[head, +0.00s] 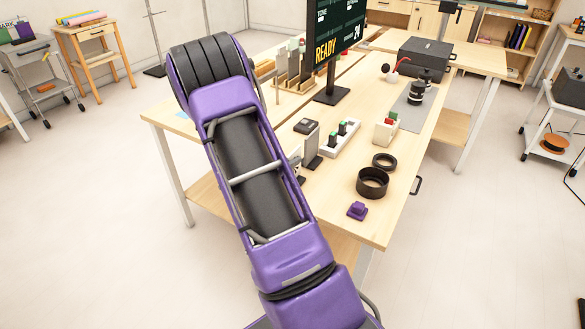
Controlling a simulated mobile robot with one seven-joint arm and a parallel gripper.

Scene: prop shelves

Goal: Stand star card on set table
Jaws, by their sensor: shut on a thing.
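No star card can be made out in the head view. My gripper is not in view; my purple arm fills the middle of the picture and hides what lies behind it. A long light-wood table (342,213) stands behind and to the right of the arm. The picture does not show which table is the set table. Grey upright pieces (312,148) show beside the arm's right edge, partly hidden and too small to identify.
The long table bears a black READY screen (335,45), a white holder (340,138), a black ring-shaped bowl (372,183) and a purple block (357,210). A small wooden table (85,38) and a grey cart (45,82) stand left.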

